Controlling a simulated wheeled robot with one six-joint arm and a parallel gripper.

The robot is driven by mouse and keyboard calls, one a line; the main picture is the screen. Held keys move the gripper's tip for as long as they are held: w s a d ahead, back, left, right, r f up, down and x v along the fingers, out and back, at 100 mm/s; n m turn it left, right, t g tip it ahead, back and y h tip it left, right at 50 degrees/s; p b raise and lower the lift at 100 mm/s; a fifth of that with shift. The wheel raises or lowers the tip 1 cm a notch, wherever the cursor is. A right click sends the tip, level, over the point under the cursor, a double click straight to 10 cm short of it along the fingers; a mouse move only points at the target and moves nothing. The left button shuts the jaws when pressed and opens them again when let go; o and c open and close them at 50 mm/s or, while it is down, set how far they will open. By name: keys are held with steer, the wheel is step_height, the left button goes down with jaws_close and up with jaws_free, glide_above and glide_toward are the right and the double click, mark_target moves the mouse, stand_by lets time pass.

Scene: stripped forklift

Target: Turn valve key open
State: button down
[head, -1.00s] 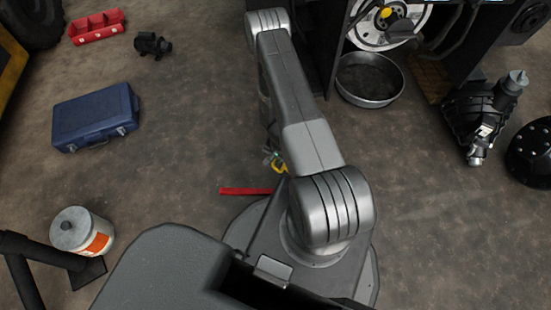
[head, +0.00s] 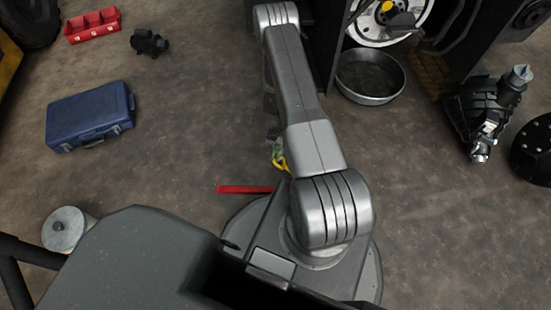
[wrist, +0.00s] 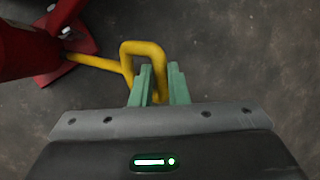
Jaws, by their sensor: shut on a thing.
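The valve key is a bent yellow rod (wrist: 143,46) in the wrist view. Its loop rises between and ahead of my fingers, and its other end runs left to a red metal body (wrist: 25,45). My gripper (wrist: 160,75) has green fingers shut on one leg of the yellow loop. In the head view a small bit of the yellow rod (head: 284,164) shows beside my arm, with the green fingers close by. My arm hides most of the key and its mount there. A red bar (head: 243,189) lies just left of my base.
A blue case (head: 90,115), a red tray (head: 92,25) and a small dark part (head: 149,43) lie on the floor at left. A white canister (head: 67,230) stands near my body. A round pan (head: 370,75) sits below the forklift's wheel.

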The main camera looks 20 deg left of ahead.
steer(key=n+g+b, duration=0.1)
steer(key=b, duration=0.2)
steer(key=w+f+n+g+h+b, duration=0.1)
steer(key=n+g+b, duration=0.1)
steer(key=b, duration=0.1)
steer(key=shift+a+h, duration=0.1)
steer(key=shift+h, duration=0.2)
steer(key=n+g+b, duration=0.1)
steer(key=b, duration=0.1)
steer(key=n+g+h+b, duration=0.1)
steer(key=shift+w+a+r+g+h+b, duration=0.1)
steer(key=shift+w+g+h+b, duration=0.2)
steer(key=shift+g+b, duration=0.1)
steer(key=shift+r+n, duration=0.1)
steer(key=shift+n, duration=0.2)
steer(key=c, duration=1.4)
jaws_free()
steer(key=p+v, duration=0.2)
steer(key=v, duration=1.1)
steer(key=shift+w+a+p, duration=0.25)
steer(key=shift+w+p, duration=0.05)
steer(key=shift+p, duration=0.1)
steer(key=shift+r, duration=0.15)
